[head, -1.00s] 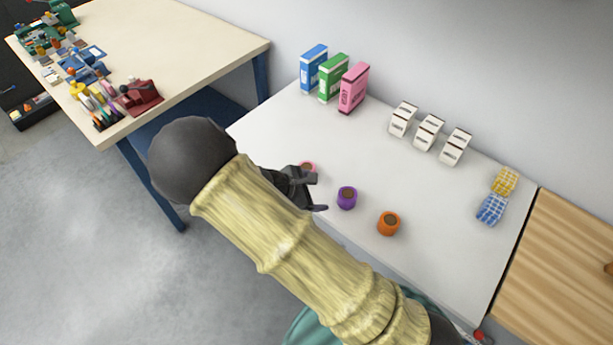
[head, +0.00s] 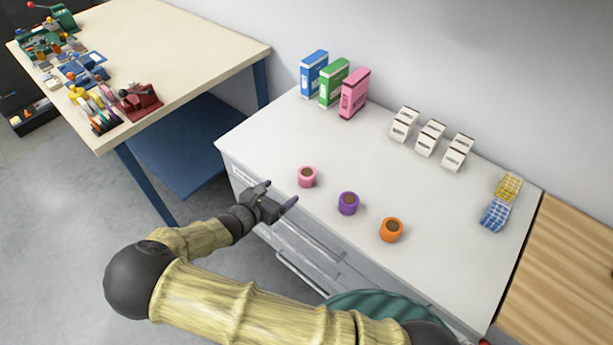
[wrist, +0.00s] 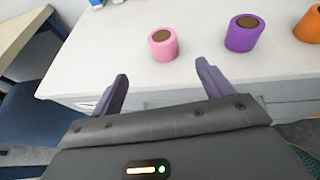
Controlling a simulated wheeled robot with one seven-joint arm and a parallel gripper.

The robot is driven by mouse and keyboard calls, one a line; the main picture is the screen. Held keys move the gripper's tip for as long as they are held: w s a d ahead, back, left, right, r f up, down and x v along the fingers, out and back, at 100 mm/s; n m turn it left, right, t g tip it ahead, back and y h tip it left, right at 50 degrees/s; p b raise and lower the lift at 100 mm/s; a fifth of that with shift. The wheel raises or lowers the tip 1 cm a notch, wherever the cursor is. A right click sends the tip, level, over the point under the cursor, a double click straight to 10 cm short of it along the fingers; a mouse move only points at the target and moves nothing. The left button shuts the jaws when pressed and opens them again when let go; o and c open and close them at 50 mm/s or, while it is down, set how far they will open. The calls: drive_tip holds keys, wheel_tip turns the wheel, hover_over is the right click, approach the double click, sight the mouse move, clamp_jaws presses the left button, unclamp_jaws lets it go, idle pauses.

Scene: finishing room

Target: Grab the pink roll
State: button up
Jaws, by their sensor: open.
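The pink roll (head: 307,177) stands upright on the white counter near its front left edge. In the wrist view the pink roll (wrist: 163,45) is ahead of my gripper, between the lines of the two fingers and apart from them. My gripper (head: 281,193) is open and empty at the counter's front edge, just short of the roll. Its two purple-grey fingers (wrist: 160,84) are spread wide in the wrist view. Nothing hides the roll.
A purple roll (head: 348,203) and an orange roll (head: 391,229) stand to the right of the pink one. Blue, green and pink boxes (head: 354,93), white boxes (head: 430,138) and patterned packs (head: 495,215) stand farther back. The counter (head: 270,135) is clear around the pink roll.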

sight(303, 176)
drive_tip(key=p+x, duration=0.2)
drive_tip(key=x, duration=0.7)
drive_tip(key=shift+w+d+f, duration=0.15)
drive_tip(key=shift+w+d, duration=0.05)
drive_tip(key=shift+w, duration=0.05)
drive_tip(key=x, duration=0.1)
drive_tip(key=p+x, duration=0.1)
drive_tip(key=x, duration=0.1)
drive_tip(key=p+x, duration=0.1)
drive_tip(key=shift+w+d, duration=0.25)
drive_tip(key=shift+d, duration=0.25)
drive_tip(key=shift+w, duration=0.15)
drive_tip(key=c, duration=1.1)
wheel_tip(303, 176, up, 10)
drive_tip(key=shift+b, duration=1)
